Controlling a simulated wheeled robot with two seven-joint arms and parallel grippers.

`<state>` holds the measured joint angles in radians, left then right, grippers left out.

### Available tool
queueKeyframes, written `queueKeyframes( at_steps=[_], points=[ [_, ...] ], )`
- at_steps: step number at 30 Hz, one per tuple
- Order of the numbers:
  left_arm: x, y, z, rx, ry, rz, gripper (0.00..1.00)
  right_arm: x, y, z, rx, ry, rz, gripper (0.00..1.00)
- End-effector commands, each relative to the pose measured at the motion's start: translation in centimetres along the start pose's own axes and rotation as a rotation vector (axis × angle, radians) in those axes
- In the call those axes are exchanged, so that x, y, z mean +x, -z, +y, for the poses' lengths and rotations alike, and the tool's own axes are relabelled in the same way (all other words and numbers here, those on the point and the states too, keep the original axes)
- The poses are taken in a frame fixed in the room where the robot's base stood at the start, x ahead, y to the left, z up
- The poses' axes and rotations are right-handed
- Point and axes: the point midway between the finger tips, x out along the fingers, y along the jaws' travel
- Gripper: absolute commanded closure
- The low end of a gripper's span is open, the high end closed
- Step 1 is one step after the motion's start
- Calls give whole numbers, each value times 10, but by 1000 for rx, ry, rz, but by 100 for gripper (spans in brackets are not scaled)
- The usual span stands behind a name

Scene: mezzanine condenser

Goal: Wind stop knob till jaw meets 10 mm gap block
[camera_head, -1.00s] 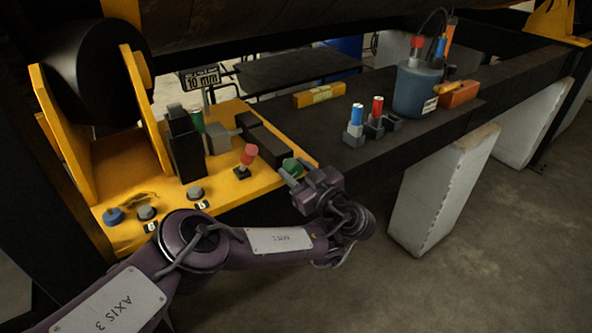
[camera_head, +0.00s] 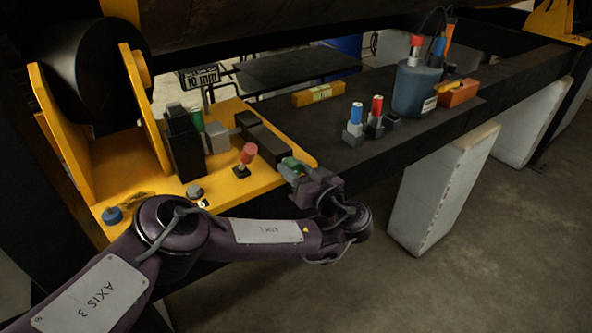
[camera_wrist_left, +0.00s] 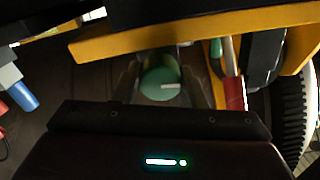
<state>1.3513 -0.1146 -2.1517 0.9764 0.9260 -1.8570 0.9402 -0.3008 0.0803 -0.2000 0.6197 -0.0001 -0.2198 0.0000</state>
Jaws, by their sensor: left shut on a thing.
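The green stop knob (camera_head: 290,163) sits at the right front edge of the yellow plate (camera_head: 232,187). In the left wrist view the knob (camera_wrist_left: 158,84) is round with a white index mark pointing right. My left gripper (camera_head: 289,169) is shut on it, one finger on each side. A dark slide block (camera_head: 262,142) lies behind the knob, with a grey block (camera_head: 216,138) to its left. A plate marked "10 mm" (camera_head: 202,78) stands on a post behind. I cannot tell which block is the gap block or whether the jaw touches it. My right gripper is out of view.
A red-topped lever (camera_head: 246,157) stands close left of the knob. Blue and grey buttons (camera_head: 113,215) (camera_head: 195,192) are on the front left. A blue-grey pot (camera_head: 413,90), an orange box (camera_head: 458,93) and a yellow bar (camera_head: 319,95) stand on the dark bench.

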Motion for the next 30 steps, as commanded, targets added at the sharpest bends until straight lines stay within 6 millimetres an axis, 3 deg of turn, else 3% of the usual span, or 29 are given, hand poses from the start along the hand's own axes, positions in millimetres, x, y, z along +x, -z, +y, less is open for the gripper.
queueKeyframes(
  at_steps=[12, 26, 27, 30],
  points=[
    [1, 0, 0, 164, 2, 5, 85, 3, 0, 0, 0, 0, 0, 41],
    [1, 1, 0, 176, 2, 6, 85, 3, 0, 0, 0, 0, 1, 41],
    [1, 1, 0, 176, 2, 6, 58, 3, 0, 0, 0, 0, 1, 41],
    [1, 1, 0, 176, 1, 6, 45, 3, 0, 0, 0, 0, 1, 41]
  ],
)
